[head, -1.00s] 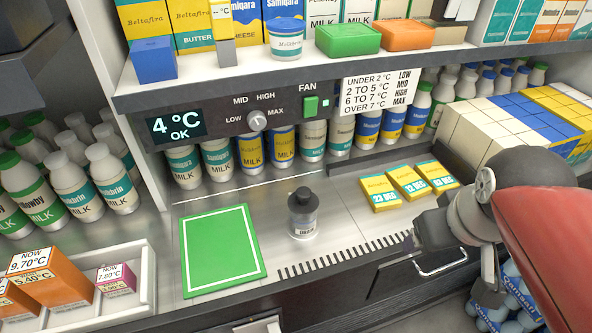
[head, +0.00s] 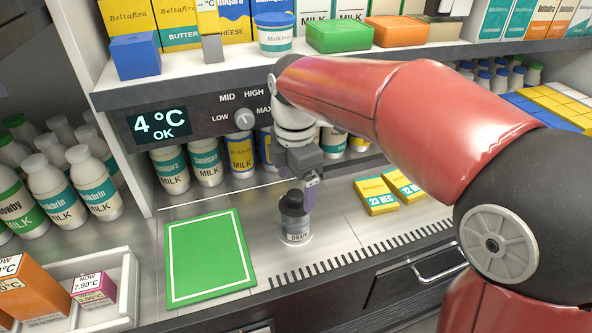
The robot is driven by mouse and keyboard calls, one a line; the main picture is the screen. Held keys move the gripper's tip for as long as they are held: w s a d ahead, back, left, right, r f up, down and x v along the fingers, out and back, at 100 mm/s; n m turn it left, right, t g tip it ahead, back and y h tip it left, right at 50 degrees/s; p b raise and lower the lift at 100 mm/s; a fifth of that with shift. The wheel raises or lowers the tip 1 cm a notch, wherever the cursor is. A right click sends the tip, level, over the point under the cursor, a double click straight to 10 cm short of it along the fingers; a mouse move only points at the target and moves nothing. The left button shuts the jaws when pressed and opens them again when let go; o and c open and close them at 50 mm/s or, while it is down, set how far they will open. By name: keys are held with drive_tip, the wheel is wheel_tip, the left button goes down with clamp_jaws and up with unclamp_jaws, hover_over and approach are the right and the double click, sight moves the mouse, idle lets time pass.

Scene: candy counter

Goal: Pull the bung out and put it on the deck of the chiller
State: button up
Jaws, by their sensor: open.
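The bung (head: 293,199) is a dark, rounded stopper on top of a short grey cylinder labelled "DRAIN" (head: 296,231), which stands upright on the metal deck of the chiller (head: 340,228). The bung sits in the top of the cylinder. My gripper (head: 309,186) is open, pointing down just behind and to the right of the bung. A purple-grey finger shows close by it; I cannot tell whether it touches. The other finger is hard to make out.
A green mat with a white outline (head: 208,258) lies left of the drain. Yellow packets (head: 377,196) lie to the right. Milk bottles (head: 240,152) stand behind, under the shelf (head: 190,84). A dark slotted strip runs along the front of the deck.

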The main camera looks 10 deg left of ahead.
sight(296, 193)
drive_tip(key=shift+f, duration=1.9)
drive_tip(key=c, duration=1.1)
drive_tip(key=shift+o, duration=0.2)
drive_tip(key=shift+r+p, duration=0.5)
drive_tip(key=shift+r, duration=0.15)
drive_tip(key=shift+r+p, duration=0.95)
drive_tip(key=shift+r, duration=0.05)
